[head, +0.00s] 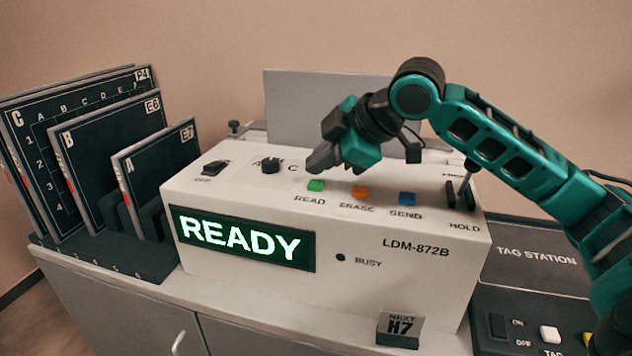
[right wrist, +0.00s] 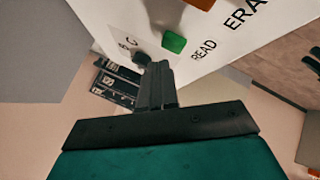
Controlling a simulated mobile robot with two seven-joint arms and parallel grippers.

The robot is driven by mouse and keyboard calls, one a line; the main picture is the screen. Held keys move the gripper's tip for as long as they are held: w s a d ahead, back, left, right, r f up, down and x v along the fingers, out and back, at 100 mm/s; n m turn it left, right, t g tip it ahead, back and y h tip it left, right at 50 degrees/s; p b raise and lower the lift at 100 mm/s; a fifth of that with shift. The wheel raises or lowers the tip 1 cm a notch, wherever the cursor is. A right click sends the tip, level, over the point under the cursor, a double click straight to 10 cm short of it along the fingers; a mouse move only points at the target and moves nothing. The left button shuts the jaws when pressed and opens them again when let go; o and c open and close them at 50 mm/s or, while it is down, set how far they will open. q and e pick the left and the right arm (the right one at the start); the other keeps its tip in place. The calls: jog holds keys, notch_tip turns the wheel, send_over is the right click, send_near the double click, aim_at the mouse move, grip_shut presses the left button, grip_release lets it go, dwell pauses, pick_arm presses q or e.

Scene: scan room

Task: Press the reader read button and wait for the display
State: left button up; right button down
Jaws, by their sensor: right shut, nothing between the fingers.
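The reader (head: 340,230) is a white box marked LDM-872B on a cabinet top. Its display (head: 242,240) reads READY in lit white letters on dark green. The green READ button (head: 316,186) sits on its top face; it also shows in the right wrist view (right wrist: 173,42). My right gripper (head: 318,163) is shut and empty, its fingertips close above and behind the READ button. I cannot tell whether they touch it. In the right wrist view the closed fingers (right wrist: 158,75) point toward the panel near the green button. My left gripper is not in view.
An orange ERASE button (head: 360,192) and a blue SEND button (head: 407,198) sit right of READ. A dark knob (head: 270,166) is to its left. A rack of dark plates (head: 100,150) stands left; a tag station (head: 530,270) stands right. The BUSY lamp (head: 341,257) looks dark.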

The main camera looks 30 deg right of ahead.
jog(key=shift+f, duration=0.15)
dwell(0.4)
jog(key=shift+f, duration=0.25)
jog(key=shift+f, duration=0.15)
dwell(0.4)
jog(key=shift+f, duration=0.45)
dwell(0.4)
jog(key=shift+r, duration=0.15)
jog(key=shift+r+p, duration=0.85)
jog(key=shift+p, duration=0.35)
